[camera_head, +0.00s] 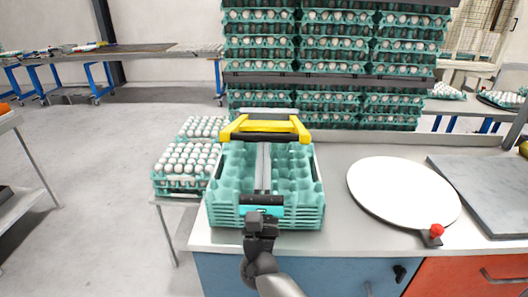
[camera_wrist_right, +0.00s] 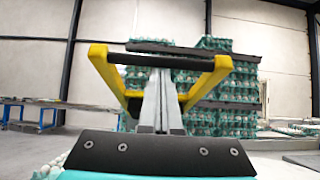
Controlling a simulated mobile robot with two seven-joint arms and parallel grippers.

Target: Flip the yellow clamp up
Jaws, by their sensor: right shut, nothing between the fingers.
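The yellow clamp (camera_head: 266,126) is a U-shaped frame with a black bar, at the far end of the teal egg crate (camera_head: 222,214) on the counter. In the right wrist view the clamp (camera_wrist_right: 104,70) stands raised, its black bar across the top and its two yellow arms angled outward. A grey metal rail runs down the crate's middle towards it. My right gripper (camera_head: 262,218) is at the crate's near edge, apart from the clamp, shut and empty. My left gripper is not in view.
A white round turntable (camera_head: 403,192) with a red knob (camera_head: 436,231) is right of the crate, with a dark grey slab (camera_head: 487,190) beyond. Trays of white eggs (camera_head: 187,168) stand left of the crate. Stacked egg trays (camera_head: 330,60) rise behind the counter.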

